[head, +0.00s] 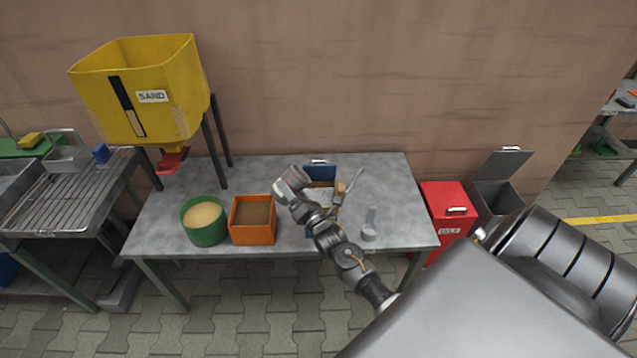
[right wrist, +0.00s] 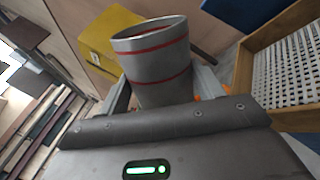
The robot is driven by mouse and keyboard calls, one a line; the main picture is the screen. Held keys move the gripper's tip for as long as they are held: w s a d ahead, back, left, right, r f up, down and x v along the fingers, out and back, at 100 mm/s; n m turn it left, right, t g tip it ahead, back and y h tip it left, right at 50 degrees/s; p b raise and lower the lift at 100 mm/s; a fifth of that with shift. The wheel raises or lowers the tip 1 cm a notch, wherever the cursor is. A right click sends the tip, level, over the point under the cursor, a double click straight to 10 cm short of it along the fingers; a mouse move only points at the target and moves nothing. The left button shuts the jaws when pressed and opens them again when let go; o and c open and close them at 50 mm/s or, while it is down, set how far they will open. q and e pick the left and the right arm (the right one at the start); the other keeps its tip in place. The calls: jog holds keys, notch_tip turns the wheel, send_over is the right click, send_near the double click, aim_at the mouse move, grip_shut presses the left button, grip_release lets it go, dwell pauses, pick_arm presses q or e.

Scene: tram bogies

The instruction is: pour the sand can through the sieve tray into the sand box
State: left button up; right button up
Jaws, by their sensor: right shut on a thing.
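My right gripper (head: 300,196) is shut on the sand can (head: 291,180), a grey metal can with red bands, held above the table and tilted. The can (right wrist: 155,65) also shows in the right wrist view, with its rim toward the top; its contents cannot be told. The sieve tray (right wrist: 244,76), a wooden frame with pale mesh, is to the right of the can, apart from it. In the head view the sieve tray (head: 321,197) is partly hidden by my arm, with a blue panel (head: 321,172) behind it. I cannot tell which container is the sand box. My left gripper is out of view.
A green tub (head: 204,221) of pale sand and an orange box (head: 252,219) of brown material stand left on the grey table (head: 160,235). A yellow SAND hopper (head: 140,90) stands behind. A grey scoop-like piece (head: 369,231) lies right. A red bin (head: 447,222) stands beyond.

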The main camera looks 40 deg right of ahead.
jog(key=shift+r+m, duration=0.3)
jog(key=shift+m, duration=0.3)
dwell(0.8)
jog(key=shift+f+m+h+b, duration=0.35)
jog(key=shift+m+h, duration=0.25)
jog(key=shift+m, duration=0.4)
dwell(1.4)
jog(key=shift+r+m+h, duration=0.3)
jog(key=shift+r+m, duration=0.15)
jog(key=shift+m, duration=0.45)
dwell(0.7)
